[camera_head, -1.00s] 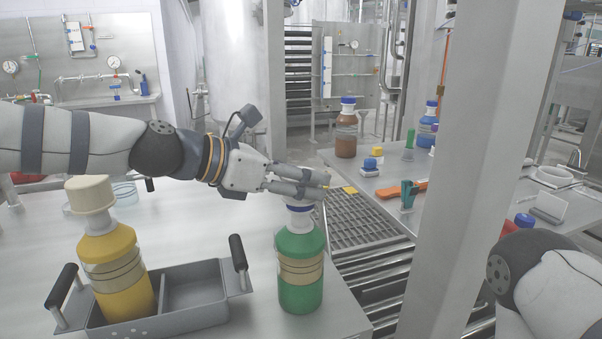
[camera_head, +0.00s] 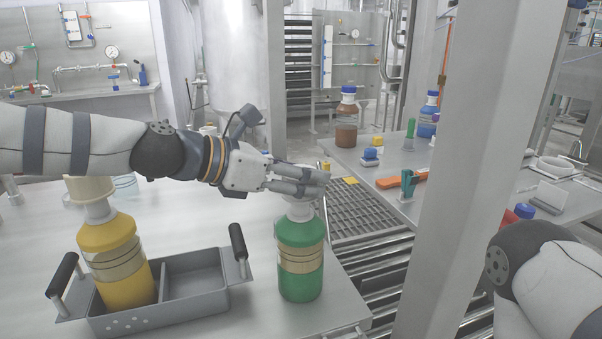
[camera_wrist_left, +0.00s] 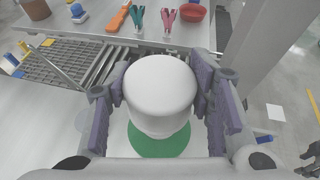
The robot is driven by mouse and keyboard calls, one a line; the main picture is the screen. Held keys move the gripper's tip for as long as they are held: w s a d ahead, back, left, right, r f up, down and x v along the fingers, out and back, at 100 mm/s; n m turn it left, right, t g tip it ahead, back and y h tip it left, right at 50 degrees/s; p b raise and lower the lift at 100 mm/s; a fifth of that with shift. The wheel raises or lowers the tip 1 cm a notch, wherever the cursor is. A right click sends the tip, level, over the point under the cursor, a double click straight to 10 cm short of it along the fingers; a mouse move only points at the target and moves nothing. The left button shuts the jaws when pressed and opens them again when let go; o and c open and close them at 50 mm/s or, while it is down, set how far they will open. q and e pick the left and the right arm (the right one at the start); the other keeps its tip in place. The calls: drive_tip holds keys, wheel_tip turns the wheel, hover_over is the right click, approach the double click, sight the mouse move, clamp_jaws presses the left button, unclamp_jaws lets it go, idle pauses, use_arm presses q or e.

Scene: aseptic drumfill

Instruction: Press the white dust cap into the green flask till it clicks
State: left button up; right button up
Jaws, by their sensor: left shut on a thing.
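The green flask (camera_head: 300,258) stands upright on the metal table near its right edge. My left gripper (camera_head: 300,184) is above the flask's neck, its fingers closed around the white dust cap. In the left wrist view the cap (camera_wrist_left: 160,92) sits between the two fingers, with the green shoulder of the flask (camera_wrist_left: 158,143) directly below it. The gripper hides most of the cap in the head view, and the seam between cap and neck is hidden, so I cannot tell how deep it sits.
A yellow flask (camera_head: 120,262) with a cream cap stands in a grey two-handled tray (camera_head: 197,292) to the left. The tray's other compartment is empty. Right of the flask are the table edge and a roller conveyor (camera_head: 385,268). A thick post (camera_head: 470,170) stands further right.

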use_arm(q)
drive_tip(key=o, duration=1.1)
drive_tip(key=shift+f, duration=0.25)
drive_tip(key=shift+c, duration=0.2)
